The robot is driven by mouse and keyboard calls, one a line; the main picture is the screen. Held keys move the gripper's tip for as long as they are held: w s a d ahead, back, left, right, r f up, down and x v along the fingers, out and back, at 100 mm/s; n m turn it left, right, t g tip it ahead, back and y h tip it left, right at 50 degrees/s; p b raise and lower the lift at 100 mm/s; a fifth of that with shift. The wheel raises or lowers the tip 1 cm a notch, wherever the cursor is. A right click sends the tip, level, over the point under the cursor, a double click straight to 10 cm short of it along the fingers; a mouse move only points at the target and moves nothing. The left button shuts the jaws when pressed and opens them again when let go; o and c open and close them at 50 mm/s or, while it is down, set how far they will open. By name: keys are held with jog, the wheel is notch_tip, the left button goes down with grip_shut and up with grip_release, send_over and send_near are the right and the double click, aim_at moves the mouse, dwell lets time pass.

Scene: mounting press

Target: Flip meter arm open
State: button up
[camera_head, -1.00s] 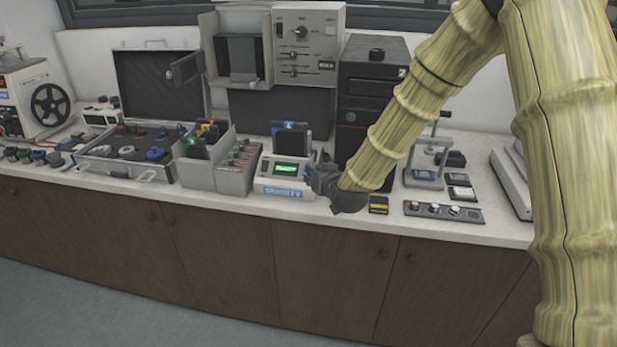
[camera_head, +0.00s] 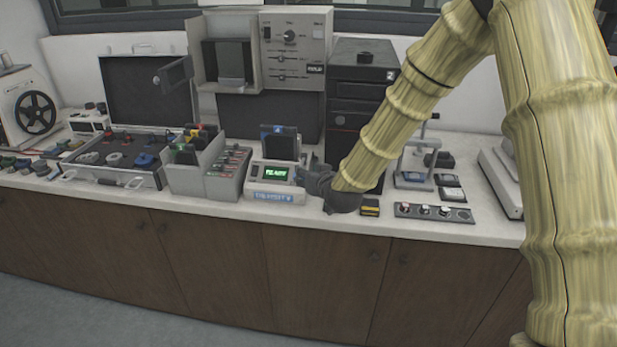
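A small pale device with a lit green display (camera_head: 278,173), which I take for the meter, stands on the counter near its front edge. A dark block with a blue label (camera_head: 279,143) stands upright in its top. My gripper (camera_head: 312,178) is small and dark in the head view, close against the device's right side. I cannot tell whether it touches. Its fingers are too small and partly hidden by my wrist to show whether they are open or shut. No hinged meter arm can be made out clearly; my gripper covers part of that side.
Left of the device are a grey rack (camera_head: 229,172) and an open case (camera_head: 152,178). A black tower (camera_head: 357,95) and a grey control unit (camera_head: 296,45) stand behind. To the right are a small stand (camera_head: 414,180), a button strip (camera_head: 433,212) and a yellow-black block (camera_head: 370,207).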

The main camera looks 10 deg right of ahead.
jog(key=shift+s+f, duration=0.3)
dwell(0.4)
jog(key=v, duration=1.1)
jog(key=shift+s+r, duration=0.3)
